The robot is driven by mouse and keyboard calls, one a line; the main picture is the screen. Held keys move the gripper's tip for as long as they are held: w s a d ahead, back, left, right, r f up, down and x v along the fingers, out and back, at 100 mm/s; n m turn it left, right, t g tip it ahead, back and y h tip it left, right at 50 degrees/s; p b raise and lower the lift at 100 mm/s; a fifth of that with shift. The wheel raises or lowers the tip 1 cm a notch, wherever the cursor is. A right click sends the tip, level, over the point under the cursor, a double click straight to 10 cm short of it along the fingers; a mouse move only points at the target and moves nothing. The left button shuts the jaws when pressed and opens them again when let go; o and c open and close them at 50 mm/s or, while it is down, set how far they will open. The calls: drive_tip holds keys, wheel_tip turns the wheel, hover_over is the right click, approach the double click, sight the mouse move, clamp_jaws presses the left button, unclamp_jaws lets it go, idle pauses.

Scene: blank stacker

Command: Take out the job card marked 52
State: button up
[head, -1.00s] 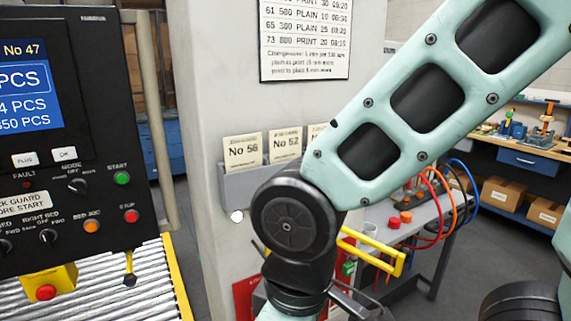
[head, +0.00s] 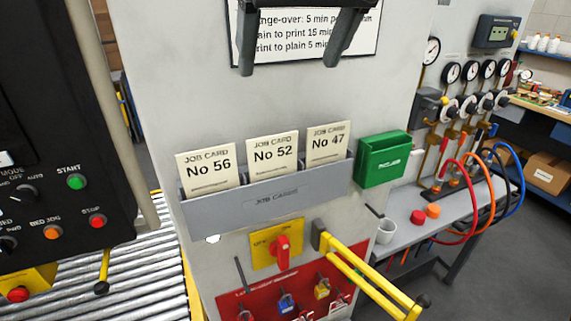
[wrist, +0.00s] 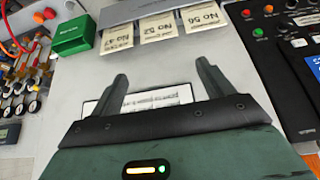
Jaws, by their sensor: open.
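The job card marked No 52 (head: 272,158) stands in the middle of a grey wall rack labelled JOB CARDS (head: 215,212). The No 56 card (head: 208,172) is to its left and the No 47 card (head: 328,147) to its right. The lower part of each card is hidden by the rack's front. My gripper (head: 304,62) is open and empty, above the rack and in front of the wall notice. In the wrist view the No 52 card (wrist: 158,28) shows upside down, beyond the open fingers (wrist: 160,80), with no contact.
A green box (head: 383,160) is fixed right of the rack. Below are a red rotary switch (head: 283,252), a yellow handle (head: 370,280) and a red padlock board (head: 255,305). A black control panel (head: 50,150) stands at left. The wall just above the cards is clear.

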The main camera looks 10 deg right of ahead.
drive_tip(key=p, duration=0.3)
approach(273, 138)
wheel_tip(273, 138, down, 2)
drive_tip(key=w, duration=0.2)
drive_tip(key=shift+s+p+x, duration=0.2)
drive_tip(key=shift+p+x, duration=0.4)
drive_tip(key=shift+x, duration=0.95)
drive_tip(key=shift+s+p+x, duration=0.15)
drive_tip(key=shift+p+x, duration=0.4)
drive_tip(key=shift+x, duration=0.95)
drive_tip(key=shift+a+f, duration=0.15)
drive_tip(key=c, duration=0.9)
